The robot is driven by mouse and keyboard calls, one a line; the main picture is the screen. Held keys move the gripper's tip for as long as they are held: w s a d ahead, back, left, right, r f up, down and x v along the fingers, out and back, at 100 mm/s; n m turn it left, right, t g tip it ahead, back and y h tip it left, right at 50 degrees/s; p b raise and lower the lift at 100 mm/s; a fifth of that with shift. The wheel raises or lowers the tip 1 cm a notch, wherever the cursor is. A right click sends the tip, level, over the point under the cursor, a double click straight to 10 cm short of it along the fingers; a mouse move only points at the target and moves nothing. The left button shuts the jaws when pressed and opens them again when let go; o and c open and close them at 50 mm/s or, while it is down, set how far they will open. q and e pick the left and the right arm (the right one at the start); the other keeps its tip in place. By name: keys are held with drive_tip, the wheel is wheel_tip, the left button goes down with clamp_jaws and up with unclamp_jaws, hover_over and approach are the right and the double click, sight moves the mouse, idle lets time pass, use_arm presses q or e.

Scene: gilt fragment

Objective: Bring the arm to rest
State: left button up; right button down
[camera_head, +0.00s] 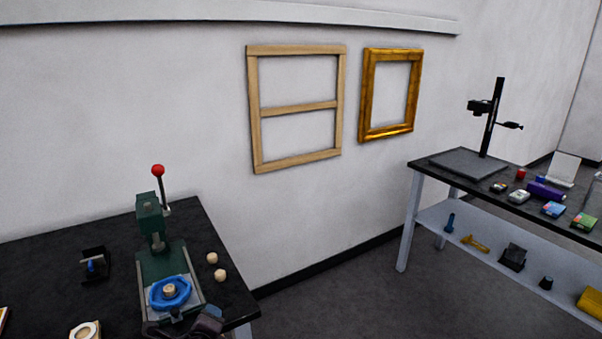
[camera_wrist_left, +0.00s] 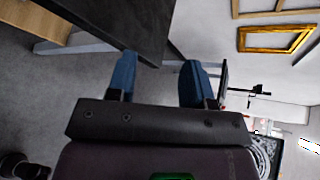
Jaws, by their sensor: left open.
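My left gripper (camera_wrist_left: 160,82) shows in the left wrist view with its two blue fingers apart and nothing between them. It is beside the corner of a dark-topped table (camera_wrist_left: 110,25), with grey floor beyond. In the head view, a dark piece of my own arm or gripper shows at the bottom edge, in front of the left table (camera_head: 225,240); its fingers cannot be made out there. My right gripper is in neither view.
The left table carries a green press (camera_head: 150,225) with a red-knobbed lever, a blue part (camera_head: 170,292) and small wooden pieces (camera_head: 220,275). A right bench (camera_head: 425,164) holds a camera stand (camera_head: 493,120) and small boxes. A gilt frame (camera_head: 366,95) hangs on the wall. Floor between tables is clear.

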use_arm(q)
drive_tip(key=s+d+f+n+h, duration=0.1)
drive_tip(key=s+d+n+h, duration=0.35)
drive_tip(key=n, duration=0.85)
drive_tip(key=s+a+f+n+y, duration=0.1)
drive_tip(key=s+a+f+n, duration=0.2)
drive_tip(key=s, duration=0.3)
drive_tip(key=s+a+f+n+y, duration=0.1)
drive_tip(key=s+a+f+n, duration=0.2)
drive_tip(key=s, duration=0.4)
drive_tip(key=s+a+f+n+g+y, duration=0.1)
drive_tip(key=s+a+f+n, duration=0.1)
drive_tip(key=s+a+f, duration=0.2)
drive_tip(key=s, duration=0.2)
drive_tip(key=shift+s+a+f+n, duration=0.15)
drive_tip(key=shift+s+a+n, duration=0.15)
drive_tip(key=shift+a+n, duration=0.1)
